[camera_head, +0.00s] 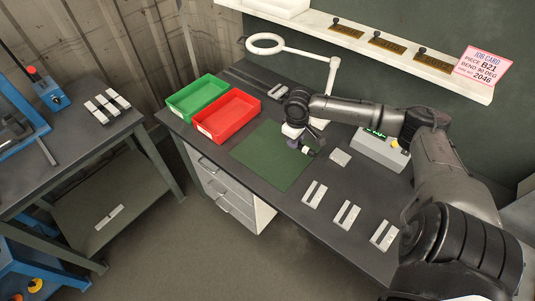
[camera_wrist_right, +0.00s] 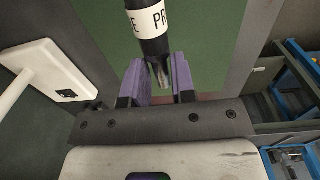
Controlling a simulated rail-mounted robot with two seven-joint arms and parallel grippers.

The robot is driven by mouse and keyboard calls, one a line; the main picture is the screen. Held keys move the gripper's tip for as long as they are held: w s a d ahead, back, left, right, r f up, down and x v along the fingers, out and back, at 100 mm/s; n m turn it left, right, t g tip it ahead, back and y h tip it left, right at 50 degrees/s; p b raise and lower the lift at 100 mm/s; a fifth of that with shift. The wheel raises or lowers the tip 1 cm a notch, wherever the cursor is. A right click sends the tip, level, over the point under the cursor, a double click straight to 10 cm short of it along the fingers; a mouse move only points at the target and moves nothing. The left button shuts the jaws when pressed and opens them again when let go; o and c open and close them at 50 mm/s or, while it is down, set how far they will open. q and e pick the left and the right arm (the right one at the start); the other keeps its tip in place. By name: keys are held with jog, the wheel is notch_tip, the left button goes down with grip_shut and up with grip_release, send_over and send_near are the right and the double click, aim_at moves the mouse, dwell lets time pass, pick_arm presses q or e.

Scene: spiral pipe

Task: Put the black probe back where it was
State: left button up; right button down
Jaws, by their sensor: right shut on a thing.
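My right gripper (camera_head: 303,147) reaches over the right part of the green mat (camera_head: 258,165) on the workbench. It is shut on the black probe (camera_head: 309,153), whose body is mostly hidden by the gripper in the head view. In the right wrist view the probe (camera_wrist_right: 150,40) is black with a white lettered band, and it stands between the purple fingers (camera_wrist_right: 165,82). Whether its tip touches the mat cannot be told. My left gripper is not in view.
A grey box with a green display (camera_head: 376,148) stands at the back right. Red (camera_head: 228,117) and green (camera_head: 196,96) trays sit left of the mat. Several slotted plates (camera_head: 346,214) lie along the right. A white-ringed lamp (camera_head: 265,43) and a wall shelf (camera_head: 370,45) are behind.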

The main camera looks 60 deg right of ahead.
jog(key=b, duration=0.2)
send_over(266, 155)
notch_tip(266, 155, down, 6)
jog(key=shift+a+f, duration=0.1)
jog(key=shift+s+f+b, duration=0.1)
jog(key=shift+f+b, duration=0.3)
jog(key=shift+f, duration=1.6)
jog(key=shift+f, duration=0.15)
jog(key=c, duration=0.9)
grip_release()
jog(key=shift+c, duration=0.2)
